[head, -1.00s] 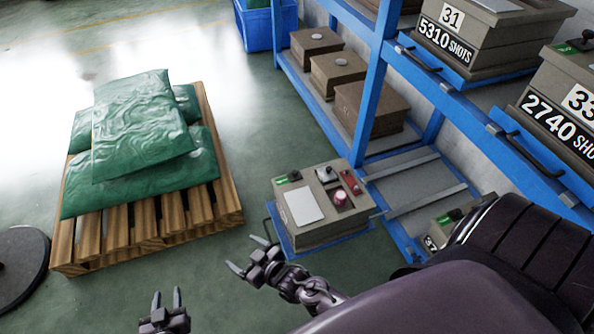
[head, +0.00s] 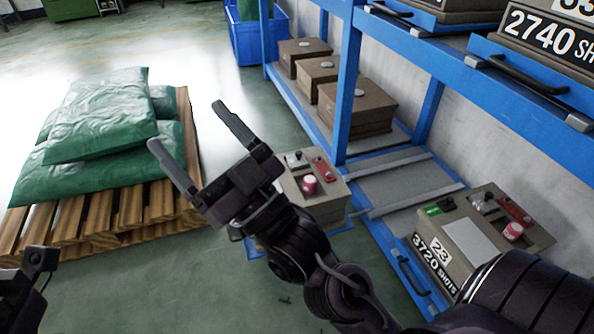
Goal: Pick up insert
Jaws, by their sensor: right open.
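No part is clearly marked as the insert, and I cannot tell which one it is. A grey-brown mould box (head: 330,205) stands low beside the rack, partly hidden behind my right arm. On its top are a red-pink round part (head: 309,184), a red part (head: 323,168) and a small black-and-white part (head: 296,160). My right gripper (head: 184,125) is raised in front of the box, its two fingers spread and empty, pointing up-left. Part of my left gripper's arm end (head: 35,262) shows at the lower left edge; its fingers are not clear.
A second mould box (head: 462,240), numbered 23 with 3720 shots, sits on the blue rack's (head: 346,75) low shelf and bears similar parts. Several brown boxes (head: 352,105) stand behind. A pallet (head: 120,215) with green sacks (head: 100,120) is at left.

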